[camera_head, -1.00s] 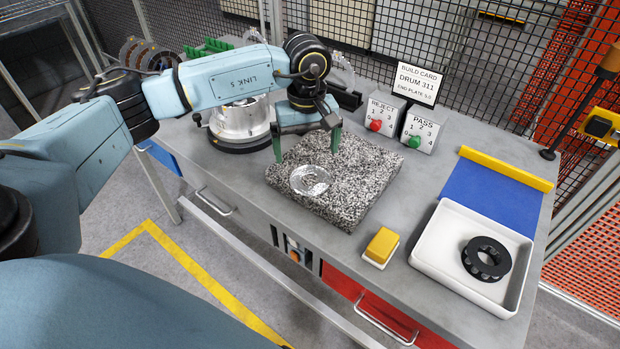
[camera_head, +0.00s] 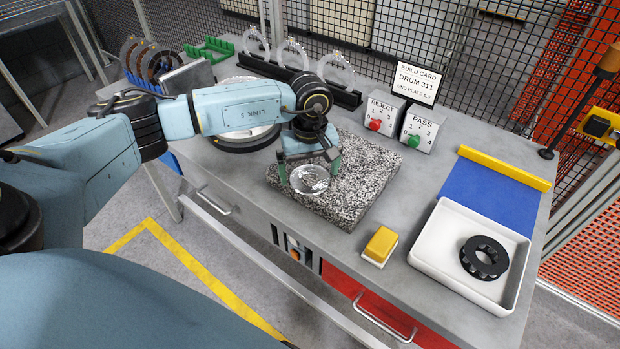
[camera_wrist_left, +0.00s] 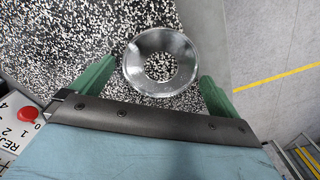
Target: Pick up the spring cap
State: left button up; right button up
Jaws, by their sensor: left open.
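The spring cap appears to be the shiny round metal ring (camera_head: 310,181) with a central hole, lying flat on the speckled granite slab (camera_head: 352,205). It also shows in the left wrist view (camera_wrist_left: 134,68), with the slab through its hole. My left gripper (camera_head: 310,172) is open, its green fingers down on either side of the ring. In the left wrist view the left gripper (camera_wrist_left: 158,74) has the ring between its fingertips, with a small gap visible at each side. I cannot tell whether the fingertips touch the slab. My right gripper is out of view.
A white tray (camera_head: 433,262) with a black toothed ring (camera_head: 484,257) stands at the front right, near a blue mat (camera_head: 490,198). A yellow block (camera_head: 381,243) sits at the front edge. REJECT (camera_head: 381,113) and PASS (camera_head: 420,128) boxes and a rack of clear rings (camera_head: 335,69) stand behind.

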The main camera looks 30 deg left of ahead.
pick_arm(q)
jog(key=shift+f, duration=0.1)
jog(key=c, duration=0.9)
